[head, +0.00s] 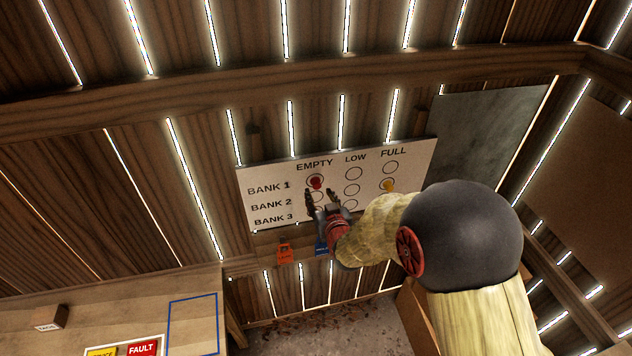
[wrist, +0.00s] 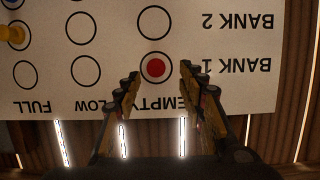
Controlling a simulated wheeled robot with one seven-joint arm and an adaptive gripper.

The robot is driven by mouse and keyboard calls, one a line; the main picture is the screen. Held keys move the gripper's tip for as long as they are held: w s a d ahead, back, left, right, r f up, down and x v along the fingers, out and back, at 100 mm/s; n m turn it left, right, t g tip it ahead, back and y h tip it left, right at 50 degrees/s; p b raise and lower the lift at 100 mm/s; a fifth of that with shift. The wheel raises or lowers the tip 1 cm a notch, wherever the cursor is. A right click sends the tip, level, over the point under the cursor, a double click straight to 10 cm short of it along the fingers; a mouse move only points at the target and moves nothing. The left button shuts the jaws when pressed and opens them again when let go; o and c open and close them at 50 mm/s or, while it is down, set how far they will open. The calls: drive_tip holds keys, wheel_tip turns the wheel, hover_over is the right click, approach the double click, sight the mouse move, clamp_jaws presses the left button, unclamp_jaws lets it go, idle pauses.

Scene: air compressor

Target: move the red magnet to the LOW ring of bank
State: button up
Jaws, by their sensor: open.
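The red magnet (head: 316,182) sits in the EMPTY ring of the BANK 1 row on the white board (head: 262,172). In the wrist view, where the board appears upside down, the red magnet (wrist: 156,68) shows between the fingertips, with its ring around it. My gripper (head: 322,196) is open in front of the board, just below the magnet in the head view. In the wrist view the gripper (wrist: 160,75) holds nothing, and I cannot tell whether a finger touches the magnet. The BANK 1 LOW ring (wrist: 85,71) is empty.
A yellow magnet (head: 388,185) sits in the BANK 2 FULL ring. A blue piece (wrist: 98,2) is cut off at the wrist view's top edge. An orange tag (head: 285,254) and a blue tag (head: 321,246) hang below the board. A bench (head: 190,290) stands lower left.

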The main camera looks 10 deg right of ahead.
sight(317, 184)
drive_tip(key=shift+w+d, duration=0.15)
drive_tip(key=shift+w, duration=0.55)
drive_tip(key=shift+d+p+x, duration=0.2)
drive_tip(key=shift+p+x, duration=0.5)
drive_tip(key=shift+x, duration=1.35)
drive_tip(key=shift+r, duration=0.2)
drive_tip(key=shift+c, duration=0.8)
drive_tip(key=c, duration=0.7)
drive_tip(key=shift+c, duration=0.5)
drive_tip(key=shift+r, duration=0.15)
drive_tip(key=r+b, duration=0.1)
drive_tip(key=r, duration=0.6)
drive_tip(key=shift+s+r+b, duration=0.1)
drive_tip(key=shift+s+b, duration=0.1)
drive_tip(key=shift+b, duration=0.2)
drive_tip(key=s+b, duration=0.2)
drive_tip(key=s, duration=1.7)
drive_tip(key=shift+s+f, duration=0.2)
drive_tip(key=shift+s, duration=0.1)
